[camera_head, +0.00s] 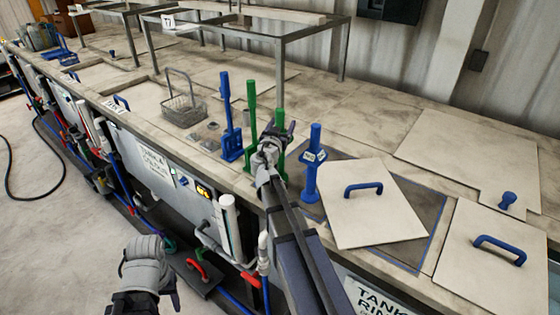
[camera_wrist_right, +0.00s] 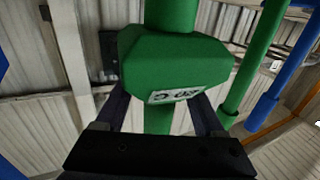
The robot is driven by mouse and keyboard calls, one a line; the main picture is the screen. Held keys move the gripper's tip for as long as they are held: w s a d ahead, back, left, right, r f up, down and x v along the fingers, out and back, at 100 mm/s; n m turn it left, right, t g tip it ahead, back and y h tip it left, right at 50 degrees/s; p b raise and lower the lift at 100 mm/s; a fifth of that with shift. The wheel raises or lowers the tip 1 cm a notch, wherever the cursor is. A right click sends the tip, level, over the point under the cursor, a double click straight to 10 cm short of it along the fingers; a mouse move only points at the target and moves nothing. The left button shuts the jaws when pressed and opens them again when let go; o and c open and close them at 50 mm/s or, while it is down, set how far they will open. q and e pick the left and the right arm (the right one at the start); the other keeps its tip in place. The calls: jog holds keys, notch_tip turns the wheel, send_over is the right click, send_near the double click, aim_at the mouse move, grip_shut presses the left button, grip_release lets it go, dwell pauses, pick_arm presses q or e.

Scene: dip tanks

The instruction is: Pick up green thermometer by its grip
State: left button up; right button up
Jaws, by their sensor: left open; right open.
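A green thermometer (camera_head: 280,80) stands upright behind my right gripper (camera_head: 279,133) in the head view. The gripper and wrist hide much of its lower part. In the right wrist view its blocky green grip (camera_wrist_right: 175,65), with a small white label, is directly ahead. My right gripper's two dark fingers reach toward it from either side and are open. Contact cannot be made out. My left gripper (camera_head: 150,268) is open, low and empty over the floor side at bottom left, far from the thermometer.
Another green upright tool (camera_head: 252,112) and a blue one (camera_head: 229,120) stand just left. A blue thermometer (camera_head: 313,165) stands close on the right, beside a lid with a blue handle (camera_head: 364,188). A wire basket (camera_head: 182,105) and metal frame (camera_head: 282,60) are further back.

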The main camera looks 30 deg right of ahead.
jog(key=shift+w+d, duration=0.1)
jog(key=shift+d, duration=0.05)
grip_shut()
dwell(0.4)
dwell(1.0)
